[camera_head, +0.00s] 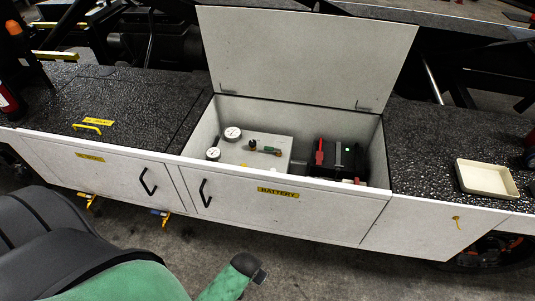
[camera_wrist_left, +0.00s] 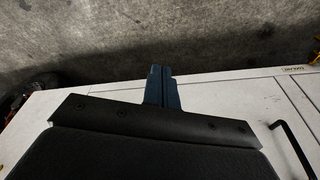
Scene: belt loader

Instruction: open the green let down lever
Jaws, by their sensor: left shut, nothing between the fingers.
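A small green lever (camera_head: 252,145) sits on a brass-coloured fitting on top of a pale box (camera_head: 262,170) inside the open compartment, in the head view. How far the lever is turned is too small to tell. My right gripper is in neither view.
The compartment's lid (camera_head: 310,50) stands raised behind it. Two round gauges (camera_head: 232,133) and a black unit (camera_head: 340,155) with red parts flank the lever. A cream tray (camera_head: 487,178) lies right on the black top. A black handle (camera_wrist_left: 290,145) stands beside my left gripper.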

